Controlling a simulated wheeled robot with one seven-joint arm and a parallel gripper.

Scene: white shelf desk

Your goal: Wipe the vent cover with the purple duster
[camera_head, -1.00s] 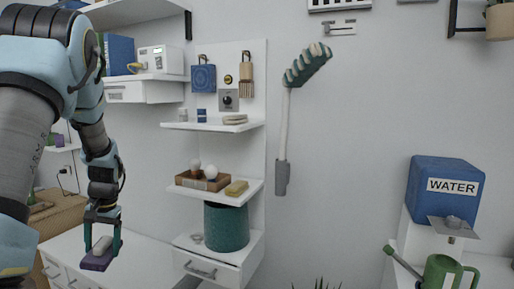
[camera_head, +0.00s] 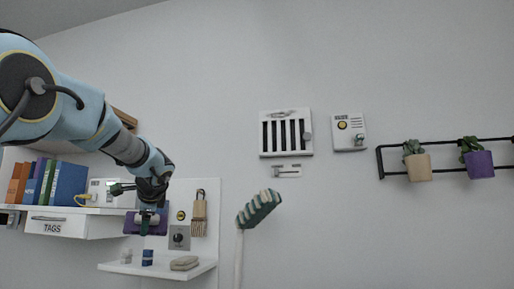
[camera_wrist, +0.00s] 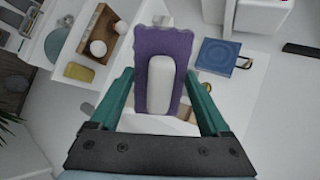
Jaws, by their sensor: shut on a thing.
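The vent cover (camera_head: 286,133) is a white square frame with dark vertical slots, high on the wall right of centre in the head view. My gripper (camera_head: 147,214) is at the left, in front of the small shelf unit, well left of and lower than the vent. It is shut on the purple duster (camera_head: 158,222). In the wrist view the duster (camera_wrist: 163,52) shows its purple pad and white grip (camera_wrist: 161,86) between the green fingers of my gripper (camera_wrist: 160,100). The duster is clear of the vent. Its wiping face is hidden.
A white switch box (camera_head: 349,132) is right of the vent, then a black rail with plant pots (camera_head: 418,167). Books (camera_head: 68,184) and shelves (camera_head: 160,264) fill the left.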

